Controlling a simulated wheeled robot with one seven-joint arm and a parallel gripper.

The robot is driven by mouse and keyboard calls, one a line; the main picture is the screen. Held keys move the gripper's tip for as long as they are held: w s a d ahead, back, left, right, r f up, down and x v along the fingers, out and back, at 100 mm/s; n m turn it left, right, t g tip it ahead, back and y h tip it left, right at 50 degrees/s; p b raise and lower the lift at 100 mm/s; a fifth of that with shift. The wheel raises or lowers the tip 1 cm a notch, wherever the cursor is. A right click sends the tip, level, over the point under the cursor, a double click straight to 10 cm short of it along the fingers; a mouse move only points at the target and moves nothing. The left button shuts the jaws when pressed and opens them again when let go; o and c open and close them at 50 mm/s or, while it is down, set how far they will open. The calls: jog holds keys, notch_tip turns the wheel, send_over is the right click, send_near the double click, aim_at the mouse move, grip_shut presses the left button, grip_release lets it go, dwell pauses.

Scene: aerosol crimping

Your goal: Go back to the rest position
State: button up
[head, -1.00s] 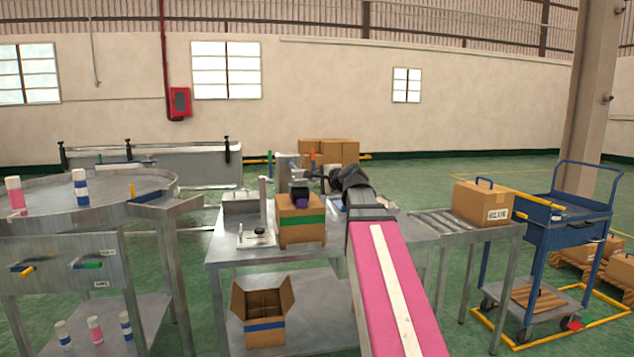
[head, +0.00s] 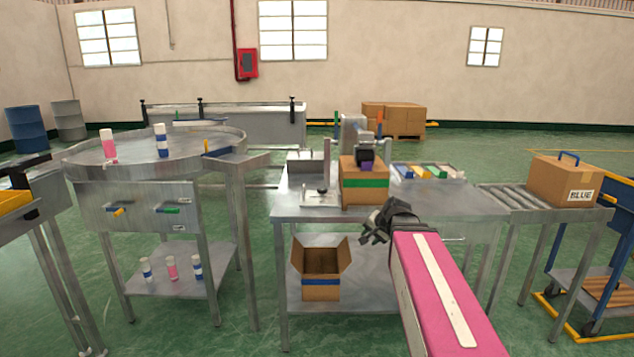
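My arm reaches in from the bottom right of the head view, with a pink link nearest. My gripper (head: 374,234) is dark, at the arm's far end, in front of the steel table's front edge. Its fingers point left and look spread, but they are small and dark, so I cannot tell whether they are open. I see no object in it. On the steel table (head: 450,205) stands a cardboard box with a green band (head: 364,183), with a dark and purple piece on top.
A round steel table (head: 130,155) at left carries a pink and a blue-banded can. An open blue-banded box (head: 322,286) sits on the lower shelf. A roller conveyor at right holds a box marked BLUE (head: 565,182). A blue cart (head: 590,250) stands beyond it.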

jog(key=s+f+n+g+h, duration=0.1)
jog(key=s+f+n+g, duration=0.2)
jog(key=s+f, duration=0.4)
jog(key=s+f+n+g+h, duration=0.2)
jog(key=s+f, duration=0.6)
jog(key=f, duration=0.4)
jog(key=shift+s+f+n+g+h, duration=0.15)
jog(key=shift+f+n+g+h, duration=0.2)
jog(key=shift+n+g, duration=0.45)
